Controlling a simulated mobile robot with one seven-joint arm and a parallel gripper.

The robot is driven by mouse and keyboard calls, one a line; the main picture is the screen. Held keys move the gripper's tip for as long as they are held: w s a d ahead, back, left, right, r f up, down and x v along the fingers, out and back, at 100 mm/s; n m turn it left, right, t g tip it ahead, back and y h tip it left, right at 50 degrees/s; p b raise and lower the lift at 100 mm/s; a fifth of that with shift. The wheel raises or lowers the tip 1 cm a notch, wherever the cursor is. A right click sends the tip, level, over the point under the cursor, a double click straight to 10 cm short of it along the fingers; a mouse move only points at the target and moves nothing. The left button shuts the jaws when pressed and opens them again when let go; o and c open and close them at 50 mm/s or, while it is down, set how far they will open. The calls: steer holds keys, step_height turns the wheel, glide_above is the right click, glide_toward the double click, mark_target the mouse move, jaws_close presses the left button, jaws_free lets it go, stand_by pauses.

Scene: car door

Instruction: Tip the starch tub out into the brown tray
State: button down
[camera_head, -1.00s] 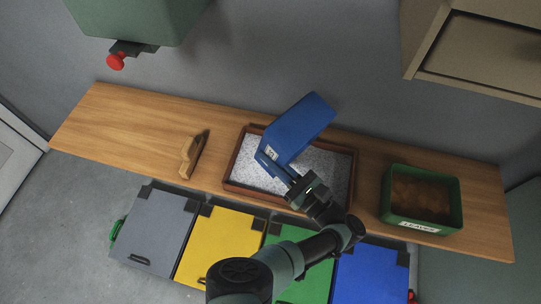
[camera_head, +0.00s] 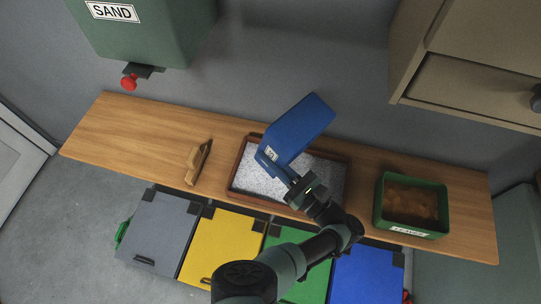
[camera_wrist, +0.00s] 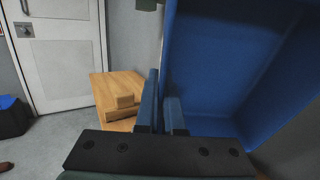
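The blue tub (camera_head: 298,128) is tilted well over above the brown tray (camera_head: 239,163). I take it to be the starch tub; its label is too small to read. White speckled grains (camera_head: 258,181) cover the tray's floor. My gripper (camera_head: 291,179) is shut on a narrow blue part at the tub's near edge. In the wrist view, the fingers (camera_wrist: 161,122) are at this blue part, and the tub's inside (camera_wrist: 215,65) looks bare where it shows. The tub and my arm hide part of the tray.
On the wooden shelf, a wooden hand plane (camera_head: 198,162) lies left of the tray and a green box of brown matter (camera_head: 378,205) stands right. A green SAND hopper (camera_head: 150,35) hangs upper left, a beige cabinet (camera_head: 470,60) upper right. Coloured bins (camera_head: 222,245) stand below.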

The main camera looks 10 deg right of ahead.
steer(key=shift+r, duration=0.1)
steer(key=p, duration=0.2)
steer(key=shift+r+g+p, duration=0.3)
steer(key=shift+r+p, duration=0.05)
steer(key=g+h+p, duration=0.1)
steer(key=p, duration=0.2)
steer(key=g+h+p, duration=0.1)
steer(key=p, duration=0.3)
steer(key=shift+r+g+h, duration=0.25)
steer(key=shift+g+h, duration=0.05)
steer(key=shift+g, duration=0.1)
steer(key=g+h+p, duration=0.1)
steer(key=p, duration=0.3)
steer(key=shift+r, duration=0.15)
steer(key=shift+g+h+p, duration=0.3)
steer(key=shift+g+p, duration=0.2)
steer(key=shift+g, duration=0.1)
